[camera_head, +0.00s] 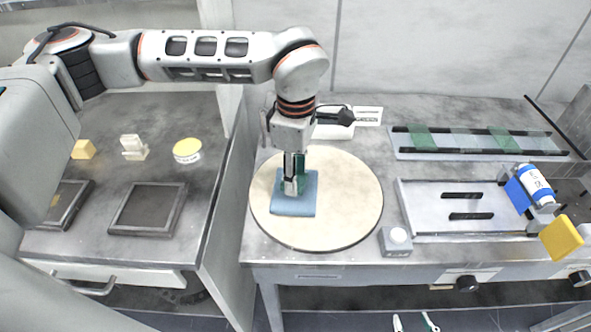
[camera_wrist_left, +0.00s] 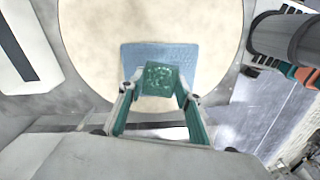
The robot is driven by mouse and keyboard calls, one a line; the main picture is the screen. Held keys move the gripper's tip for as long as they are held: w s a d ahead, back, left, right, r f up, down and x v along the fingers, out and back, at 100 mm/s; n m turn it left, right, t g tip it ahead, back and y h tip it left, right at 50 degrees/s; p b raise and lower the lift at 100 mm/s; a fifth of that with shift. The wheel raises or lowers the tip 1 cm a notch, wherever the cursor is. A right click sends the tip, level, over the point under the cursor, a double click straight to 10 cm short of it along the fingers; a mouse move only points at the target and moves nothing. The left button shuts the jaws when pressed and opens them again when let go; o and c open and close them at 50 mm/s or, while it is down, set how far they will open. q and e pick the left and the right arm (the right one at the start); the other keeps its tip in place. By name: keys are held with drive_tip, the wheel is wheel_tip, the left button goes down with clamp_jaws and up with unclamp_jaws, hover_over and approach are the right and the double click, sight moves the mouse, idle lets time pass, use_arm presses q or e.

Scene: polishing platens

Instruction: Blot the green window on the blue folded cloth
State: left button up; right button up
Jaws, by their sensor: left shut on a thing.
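The blue folded cloth (camera_head: 292,208) lies flat on the round cream platen (camera_head: 350,200), left of its middle. It also shows in the left wrist view (camera_wrist_left: 188,54). My left gripper (camera_head: 293,188) points down over the cloth and is shut on the green window (camera_wrist_left: 158,77). The window is a small translucent green square between the two fingertips, in front of the cloth in the wrist view. Whether it touches the cloth I cannot tell. In the head view the fingers mostly hide the window. My right gripper is not in view.
A rack with several glass slides (camera_head: 455,141) stands at the back right. A grey tray (camera_head: 420,220) with two dark slots, a blue-white bottle (camera_head: 536,185) and a yellow block (camera_head: 561,238) lie right.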

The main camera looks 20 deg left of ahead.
use_arm(q)
drive_tip(key=shift+f, duration=0.3)
use_arm(e)
drive_tip(key=shift+f, duration=0.2)
use_arm(q)
drive_tip(key=shift+f, duration=0.1)
use_arm(e)
drive_tip(key=shift+d+f, duration=0.1)
drive_tip(key=shift+f, duration=0.2)
use_arm(q)
drive_tip(key=shift+f, duration=0.25)
use_arm(e)
drive_tip(key=shift+f, duration=0.1)
idle(0.3)
idle(0.9)
